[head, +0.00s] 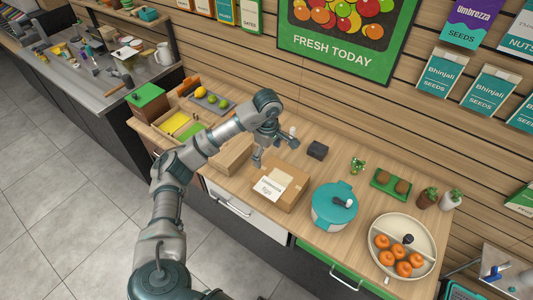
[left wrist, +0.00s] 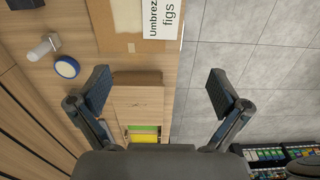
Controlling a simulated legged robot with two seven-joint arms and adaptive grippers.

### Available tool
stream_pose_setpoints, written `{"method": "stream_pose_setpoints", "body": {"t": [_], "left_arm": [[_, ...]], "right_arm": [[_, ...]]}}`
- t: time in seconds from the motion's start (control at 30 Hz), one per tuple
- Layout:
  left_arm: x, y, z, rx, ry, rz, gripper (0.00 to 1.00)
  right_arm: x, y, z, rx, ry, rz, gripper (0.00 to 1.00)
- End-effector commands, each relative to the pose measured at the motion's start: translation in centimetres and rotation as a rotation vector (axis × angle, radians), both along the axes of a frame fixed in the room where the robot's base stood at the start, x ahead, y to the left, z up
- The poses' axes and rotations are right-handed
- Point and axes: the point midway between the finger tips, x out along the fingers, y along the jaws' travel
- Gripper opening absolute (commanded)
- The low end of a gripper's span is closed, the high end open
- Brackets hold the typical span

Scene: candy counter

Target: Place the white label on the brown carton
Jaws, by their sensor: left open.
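The brown carton (head: 292,196) stands on the wooden counter near its front edge. The white label (head: 270,187), printed "Umbrezza figs", lies on the carton's top near the front side. In the left wrist view the carton (left wrist: 115,42) is at the top, with the label (left wrist: 160,18) along its right edge. My left gripper (head: 273,146) is above the counter, just behind and left of the carton. My right gripper is in neither view.
A teal-lidded pot (head: 335,207) stands right of the carton, with a round tray of oranges (head: 376,225) beyond. A dark block (head: 317,150) is behind it. A blue-rimmed round item (left wrist: 67,67) lies near the left finger. Wooden boxes (head: 235,160) stand left.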

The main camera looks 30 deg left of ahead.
Motion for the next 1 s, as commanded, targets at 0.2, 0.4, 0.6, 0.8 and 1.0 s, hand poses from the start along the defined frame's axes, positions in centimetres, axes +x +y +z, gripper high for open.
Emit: {"method": "stream_pose_setpoints", "body": {"t": [0.2, 0.4, 0.6, 0.8, 1.0], "left_arm": [[0.0, 0.4, -0.4, -0.006, 0.002, 0.001, 1.00], [-0.1, 0.4, -2.7, -0.008, 0.004, 0.000, 1.00], [-0.1, 0.3, -6.4, -0.006, 0.006, 0.000, 1.00], [-0.1, 0.0, -10.3, -0.006, 0.005, 0.000, 1.00], [-0.1, 0.1, -14.1, -0.007, 0.004, 0.000, 1.00]], "right_arm": [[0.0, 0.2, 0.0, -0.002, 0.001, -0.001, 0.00], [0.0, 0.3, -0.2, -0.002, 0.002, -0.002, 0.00], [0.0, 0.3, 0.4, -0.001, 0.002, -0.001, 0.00], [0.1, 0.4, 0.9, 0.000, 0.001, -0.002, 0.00], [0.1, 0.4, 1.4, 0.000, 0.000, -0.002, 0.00]]}}
